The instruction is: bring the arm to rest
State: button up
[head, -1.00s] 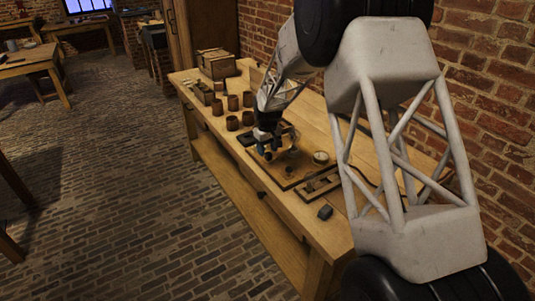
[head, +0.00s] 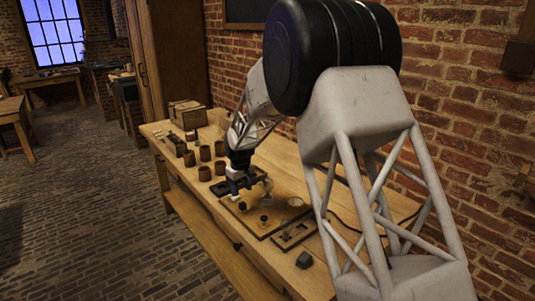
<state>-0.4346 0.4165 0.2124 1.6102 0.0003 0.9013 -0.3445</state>
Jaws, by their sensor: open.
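My gripper (head: 236,187) hangs at the end of my arm over the wooden workbench (head: 205,232), near the left edge of a brown board (head: 246,226). It looks empty, with its jaws apart. Small fittings stand on the board just right of and below the gripper. How far the jaws are above the board is hard to tell. Several brown jars (head: 204,173) stand on the bench to the left of the gripper.
A wooden box (head: 187,115) sits at the bench's far end. A framed tray (head: 297,233) and a small dark block (head: 304,260) lie toward the near end. A brick wall (head: 463,120) runs along the right. Open floor lies left.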

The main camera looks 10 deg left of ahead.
jog(key=s+d+r+m+t, duration=0.1)
jog(key=s+d+r+m, duration=0.1)
jog(key=s+d+r, duration=0.9)
jog(key=s+d+r+m, duration=0.3)
jog(key=s+d+r, duration=0.6)
jog(key=d, duration=0.4)
jog(key=s+d+m, duration=0.1)
jog(key=s+d, duration=0.3)
jog(key=s, duration=0.6)
jog(key=s+d+f+m+t, duration=0.1)
jog(key=s+d, duration=0.4)
jog(key=s, duration=0.6)
jog(key=s+d+m, duration=0.2)
jog(key=s+d, duration=0.3)
jog(key=s, duration=0.5)
jog(key=shift+s+f+t, duration=0.15)
jog(key=shift+s+t, duration=0.15)
jog(key=shift+s, duration=0.05)
